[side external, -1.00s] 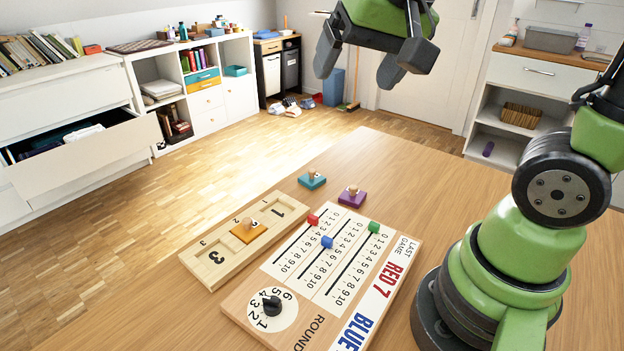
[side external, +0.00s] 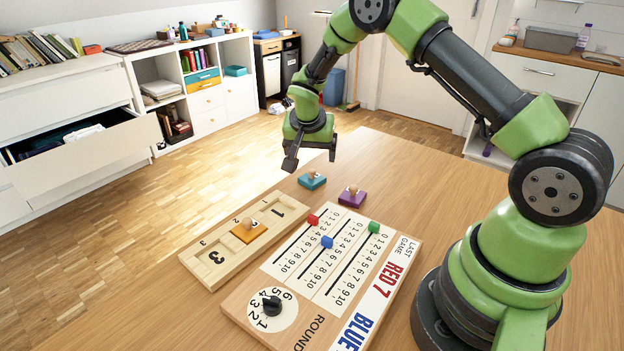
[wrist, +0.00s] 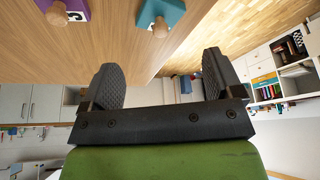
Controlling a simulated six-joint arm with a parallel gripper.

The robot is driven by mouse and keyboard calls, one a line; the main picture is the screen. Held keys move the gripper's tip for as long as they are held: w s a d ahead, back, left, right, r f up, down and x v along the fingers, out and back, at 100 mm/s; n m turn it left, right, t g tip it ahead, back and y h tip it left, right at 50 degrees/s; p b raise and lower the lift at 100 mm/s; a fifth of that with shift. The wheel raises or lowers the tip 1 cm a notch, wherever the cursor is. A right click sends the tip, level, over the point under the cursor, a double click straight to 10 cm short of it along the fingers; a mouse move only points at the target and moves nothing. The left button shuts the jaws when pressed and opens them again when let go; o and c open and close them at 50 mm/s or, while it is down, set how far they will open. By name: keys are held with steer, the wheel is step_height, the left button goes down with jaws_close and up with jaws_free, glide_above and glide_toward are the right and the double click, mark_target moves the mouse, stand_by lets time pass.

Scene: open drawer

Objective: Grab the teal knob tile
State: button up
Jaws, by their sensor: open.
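The teal knob tile (side external: 312,181) lies on the table near its far edge, with a wooden knob on top. In the wrist view the teal tile (wrist: 172,12) shows at the top, partly cut off, with its knob (wrist: 160,27) visible. My gripper (side external: 310,165) is open and empty, above and near the teal tile in the side view. In the wrist view its two fingers (wrist: 160,80) are spread apart, with nothing between them. The purple knob tile (side external: 352,197) lies to the right of the teal tile. The orange knob tile (side external: 248,231) sits in the wooden number tray.
The wooden number tray (side external: 197,262) lies left of the scoreboard (side external: 300,262), which has red, blue and green sliders and a black dial. The table (side external: 440,185) is clear beyond the tiles. An open drawer (side external: 85,150) is in the background at left.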

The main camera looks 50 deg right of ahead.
mark_target(311, 171)
steer(key=x, duration=0.7)
steer(key=shift+w+a, duration=0.1)
steer(key=shift+a, duration=0.2)
jaws_close()
